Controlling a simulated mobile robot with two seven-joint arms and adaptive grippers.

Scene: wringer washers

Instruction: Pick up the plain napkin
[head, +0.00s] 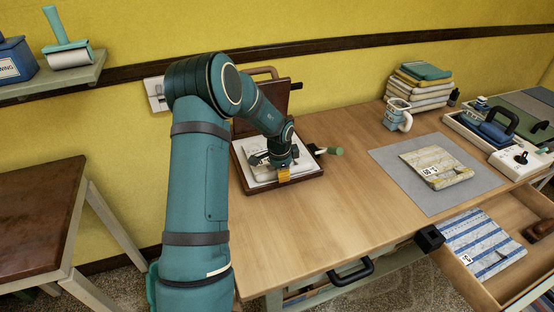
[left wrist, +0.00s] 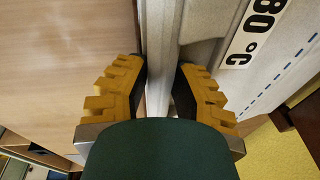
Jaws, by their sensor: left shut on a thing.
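A pale, plain-looking napkin (head: 262,176) lies in an open wooden press (head: 315,183) at the left of the table. My left gripper (head: 284,176) reaches down over it. In the left wrist view the yellow fingers of my left gripper (left wrist: 160,78) are shut on a pale fold of the napkin (left wrist: 158,40). A label reading 80 °C and blue dashed stitching show on pale cloth at the right there. In the head view my arm and gripper hide part of the napkin. My right gripper is not in view.
A patterned folded cloth (head: 437,163) lies on a grey mat (head: 392,165). A blue-striped cloth (head: 480,240) lies in the open drawer (head: 510,288). The table's middle is clear.

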